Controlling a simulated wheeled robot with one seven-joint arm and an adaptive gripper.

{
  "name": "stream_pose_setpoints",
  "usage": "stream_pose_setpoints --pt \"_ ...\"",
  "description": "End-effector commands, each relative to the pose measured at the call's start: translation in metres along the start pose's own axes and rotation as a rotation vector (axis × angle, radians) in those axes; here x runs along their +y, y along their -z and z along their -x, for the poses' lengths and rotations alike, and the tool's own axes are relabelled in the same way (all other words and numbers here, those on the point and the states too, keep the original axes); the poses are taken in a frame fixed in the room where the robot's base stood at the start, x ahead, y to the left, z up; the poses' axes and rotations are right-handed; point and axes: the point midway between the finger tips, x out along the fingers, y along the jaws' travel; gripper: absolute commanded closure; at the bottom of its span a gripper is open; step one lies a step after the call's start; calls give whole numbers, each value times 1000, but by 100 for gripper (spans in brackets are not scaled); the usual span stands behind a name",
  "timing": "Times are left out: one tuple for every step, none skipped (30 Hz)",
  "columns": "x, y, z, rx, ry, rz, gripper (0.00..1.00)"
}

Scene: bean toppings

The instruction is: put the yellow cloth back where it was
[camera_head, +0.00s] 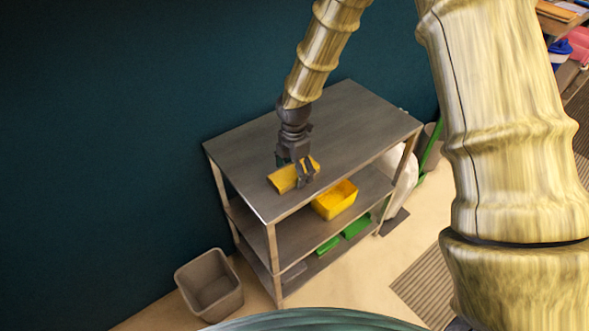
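The yellow cloth (283,181) is a small folded-looking piece at the front left part of the grey top shelf of a metal cart (350,115). My gripper (305,179) points down at the cloth, with its dark fingers over the cloth's right part. Yellow shows on both sides of the fingers. The fingers hide part of the cloth, and I cannot tell whether they are closed on it or whether it touches the shelf.
A yellow bin (335,200) stands on the middle shelf, and green items (356,227) lie on the bottom shelf. A grey-brown bin (209,284) stands on the floor at left. A white bag (403,178) and a green handle (432,147) are at the cart's right. Most of the top shelf is clear.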

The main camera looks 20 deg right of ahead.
Motion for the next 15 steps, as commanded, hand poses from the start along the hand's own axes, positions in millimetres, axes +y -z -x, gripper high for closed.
stream_pose_setpoints --pt "0 0 0 0 0 0 17" --pt "0 0 0 0 0 0 17" --pt "0 0 0 0 0 0 17" --pt "0 0 0 0 0 0 17" --pt "0 0 0 0 0 0 17" --pt "0 0 0 0 0 0 17" --pt "0 0 0 0 0 0 17" --pt "0 0 1 0 0 0 17" --pt "0 0 2 0 0 0 17" --pt "0 0 4 0 -1 0 17" --pt "0 0 5 0 -1 0 17" --pt "0 0 8 0 -1 -1 17" --pt "1 0 11 0 -2 -1 17" --pt "1 0 14 0 -2 -1 17" --pt "1 0 18 0 -3 -1 17"
